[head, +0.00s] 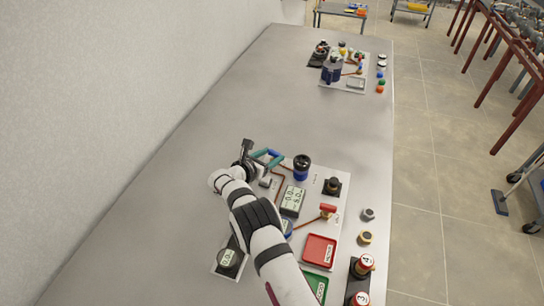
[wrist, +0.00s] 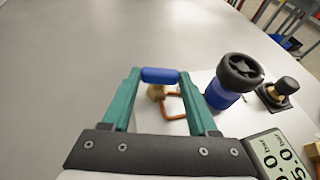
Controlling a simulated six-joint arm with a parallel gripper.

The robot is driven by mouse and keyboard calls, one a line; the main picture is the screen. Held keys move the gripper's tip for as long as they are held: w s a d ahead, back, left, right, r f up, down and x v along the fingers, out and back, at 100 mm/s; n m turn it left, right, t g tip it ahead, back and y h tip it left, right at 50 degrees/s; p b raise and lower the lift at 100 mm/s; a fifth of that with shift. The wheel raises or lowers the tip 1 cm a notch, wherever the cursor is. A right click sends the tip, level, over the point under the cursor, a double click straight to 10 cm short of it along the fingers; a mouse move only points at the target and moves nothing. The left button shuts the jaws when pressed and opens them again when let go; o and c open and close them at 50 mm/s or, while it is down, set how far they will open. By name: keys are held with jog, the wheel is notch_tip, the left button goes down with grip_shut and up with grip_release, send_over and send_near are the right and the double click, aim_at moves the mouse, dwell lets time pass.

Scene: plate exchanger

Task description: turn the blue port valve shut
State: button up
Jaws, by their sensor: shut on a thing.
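The blue port valve shows in the wrist view as a blue handle (wrist: 160,75) above a brass body (wrist: 156,92) joined to a copper pipe. My gripper (wrist: 160,78) has its two teal fingers on either side of the blue handle and is shut on it. The handle lies crosswise between the fingertips. In the head view my gripper (head: 270,156) is at the far left corner of the near white panel. My wrist and fingers partly hide the valve there.
A blue cylinder with a black handwheel (wrist: 240,72) stands close right of the gripper; a black knob (wrist: 279,90) is beyond it. A digital display (wrist: 280,155) sits at lower right. In the head view, a red-handled valve (head: 327,209) and red tray (head: 319,251) lie nearer. The table's middle is clear.

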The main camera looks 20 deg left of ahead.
jog(key=shift+w+a+m+h, duration=0.1)
jog(key=shift+a+m+h, duration=0.05)
jog(key=shift+m+h, duration=0.45)
jog(key=o, duration=1.4)
jog(key=v, duration=1.6)
jog(key=shift+w+a+r, duration=0.1)
jog(key=shift+w+r, duration=0.05)
jog(key=shift+r, duration=0.1)
